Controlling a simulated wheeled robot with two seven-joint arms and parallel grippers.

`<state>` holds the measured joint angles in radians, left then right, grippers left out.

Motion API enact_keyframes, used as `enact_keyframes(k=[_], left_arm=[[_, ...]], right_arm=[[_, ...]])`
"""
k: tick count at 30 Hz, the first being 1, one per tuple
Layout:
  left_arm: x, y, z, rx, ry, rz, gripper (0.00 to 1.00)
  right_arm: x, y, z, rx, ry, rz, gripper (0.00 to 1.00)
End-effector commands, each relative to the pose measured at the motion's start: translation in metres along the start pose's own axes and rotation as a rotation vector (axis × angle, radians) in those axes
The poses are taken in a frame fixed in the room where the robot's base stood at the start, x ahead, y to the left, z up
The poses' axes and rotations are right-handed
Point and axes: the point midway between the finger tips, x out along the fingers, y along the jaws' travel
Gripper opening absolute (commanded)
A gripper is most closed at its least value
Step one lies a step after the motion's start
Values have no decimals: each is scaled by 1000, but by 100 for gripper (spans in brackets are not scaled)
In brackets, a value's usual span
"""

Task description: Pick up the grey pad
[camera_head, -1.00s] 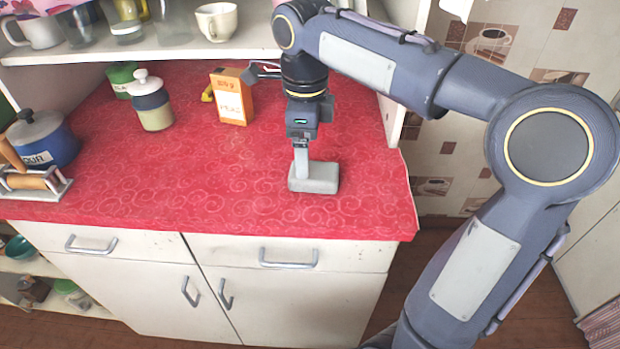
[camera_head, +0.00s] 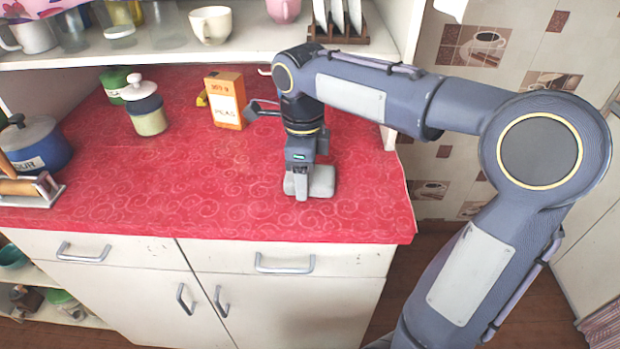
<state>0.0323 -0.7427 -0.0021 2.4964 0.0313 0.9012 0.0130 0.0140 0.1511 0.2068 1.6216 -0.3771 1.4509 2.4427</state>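The grey pad (camera_head: 321,182) is a small light grey block with rounded corners on the red counter, right of its middle. My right gripper (camera_head: 300,188) points straight down at the pad. Its fingers are low, at the pad's left part and in front of it, and hide some of it. I cannot tell whether they are shut on the pad or only around it. The pad appears to rest on the counter. My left gripper is not in view.
An orange-and-white box (camera_head: 227,101) stands behind and left of the gripper. A lidded jar (camera_head: 145,108) and a blue pot (camera_head: 38,147) stand further left. A shelf with cups (camera_head: 211,25) overhangs the back. The counter's front middle is clear.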

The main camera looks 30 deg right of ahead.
Motion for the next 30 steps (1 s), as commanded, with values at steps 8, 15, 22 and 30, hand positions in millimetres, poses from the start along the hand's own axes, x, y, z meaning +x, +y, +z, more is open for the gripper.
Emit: enact_keyframes(k=[8,15,22,30], left_arm=[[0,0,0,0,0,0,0],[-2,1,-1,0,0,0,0],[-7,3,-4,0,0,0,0],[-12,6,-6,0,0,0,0]], right_arm=[[0,0,0,0,0,0,37],[-11,-1,0,0,-2,-2,37],[-47,12,1,-3,-4,-3,37],[-100,70,2,-7,-3,-3,37]])
